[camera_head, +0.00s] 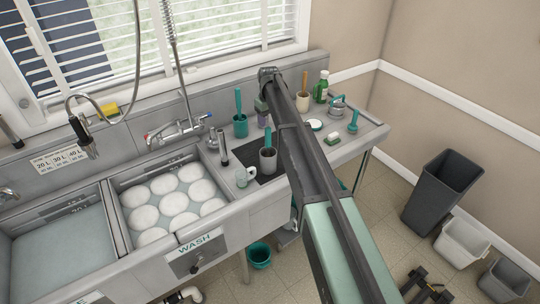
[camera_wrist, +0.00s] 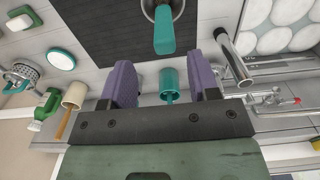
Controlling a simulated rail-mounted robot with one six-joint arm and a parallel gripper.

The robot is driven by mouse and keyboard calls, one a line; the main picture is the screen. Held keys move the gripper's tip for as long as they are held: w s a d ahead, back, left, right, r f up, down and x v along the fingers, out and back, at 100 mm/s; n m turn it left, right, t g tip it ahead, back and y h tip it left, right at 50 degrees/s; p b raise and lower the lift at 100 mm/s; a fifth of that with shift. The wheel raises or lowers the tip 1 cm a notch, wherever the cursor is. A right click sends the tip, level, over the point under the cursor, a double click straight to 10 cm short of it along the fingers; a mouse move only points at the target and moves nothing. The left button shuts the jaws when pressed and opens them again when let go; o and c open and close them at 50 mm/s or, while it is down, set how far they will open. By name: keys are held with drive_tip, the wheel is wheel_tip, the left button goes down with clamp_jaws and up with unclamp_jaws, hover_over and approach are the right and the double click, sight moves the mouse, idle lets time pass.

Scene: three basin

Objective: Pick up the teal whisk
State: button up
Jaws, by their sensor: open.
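No whisk head shows, so I cannot tell which teal handle is the whisk's. One teal handle (camera_head: 268,137) stands in a grey cup (camera_head: 268,160) on a dark mat; in the wrist view this handle (camera_wrist: 165,32) is at the top, beyond my fingertips. Another teal handle (camera_head: 238,100) rises from a teal cup (camera_head: 240,127) by the back wall. The teal cup also shows in the wrist view (camera_wrist: 173,80), seen between my purple fingers. My gripper (camera_wrist: 166,72) is open and empty. In the head view a purple fingertip (camera_head: 262,107) hangs above the counter, between the two cups and behind my arm.
A cream cup (camera_head: 302,103), green bottle (camera_head: 321,88), strainer (camera_head: 338,110), teal tool (camera_head: 353,122) and sponge (camera_head: 333,139) occupy the right counter. A basin with white plates (camera_head: 173,205) is at left.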

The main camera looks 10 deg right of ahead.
sight(268, 135)
drive_tip(key=f+b, duration=0.4)
drive_tip(key=f, duration=0.1)
drive_tip(key=f+b, duration=0.2)
drive_tip(key=f, duration=0.1)
drive_tip(key=shift+s+a+f+b, duration=0.2)
drive_tip(key=shift+a+b, duration=0.1)
drive_tip(key=shift+b, duration=0.1)
drive_tip(key=shift+r, duration=0.25)
drive_tip(key=shift+f, duration=0.1)
drive_tip(key=shift+c, duration=1.3)
drive_tip(key=c, duration=0.7)
